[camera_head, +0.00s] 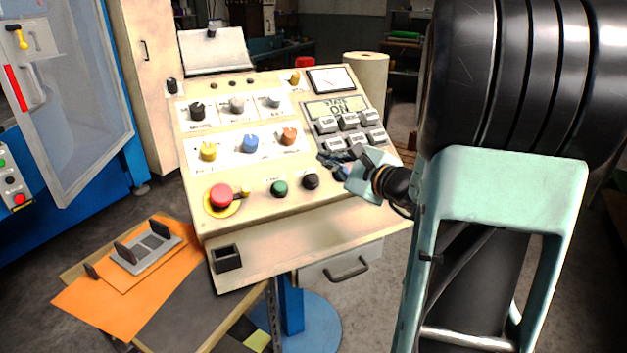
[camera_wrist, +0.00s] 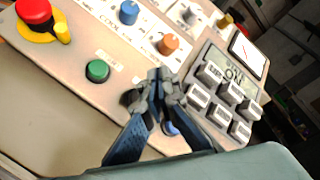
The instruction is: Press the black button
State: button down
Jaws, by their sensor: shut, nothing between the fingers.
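The black button (camera_head: 311,181) is a round dark knob on the sloping cream control panel, to the right of the green button (camera_head: 280,188). In the wrist view the black button (camera_wrist: 128,97) shows just left of my fingers, partly hidden by them. My gripper (camera_head: 322,158) reaches in from the right, over the panel above and right of the black button. In the wrist view my gripper (camera_wrist: 160,76) has its fingertips together with nothing between them. Contact with the panel cannot be told.
A red emergency button (camera_head: 221,196) on a yellow base sits at the panel's left. Grey keys (camera_head: 349,119) stand beside my gripper below a display (camera_head: 336,107). Yellow, blue and orange knobs (camera_head: 250,143) lie farther up. A blue button (camera_wrist: 170,128) shows between my fingers.

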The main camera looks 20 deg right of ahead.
aim_at(312, 179)
jog(key=w+f+b, duration=0.4)
jog(key=f, duration=0.2)
jog(key=shift+w+a, duration=0.1)
jog(key=shift+f+b, duration=0.2)
jog(key=shift+b, duration=0.3)
dwell(1.0)
jog(key=shift+w+f+b, duration=0.2)
jog(key=shift+w+b, duration=0.05)
jog(key=shift+b, duration=0.2)
jog(key=shift+w+f+b, duration=0.3)
jog(key=shift+f+b, duration=0.15)
jog(key=shift+b, duration=0.25)
dwell(0.7)
dwell(0.4)
jog(key=shift+s+r+p, duration=0.3)
jog(key=shift+s+r, duration=0.25)
jog(key=shift+r, duration=0.25)
jog(key=shift+r, duration=0.1)
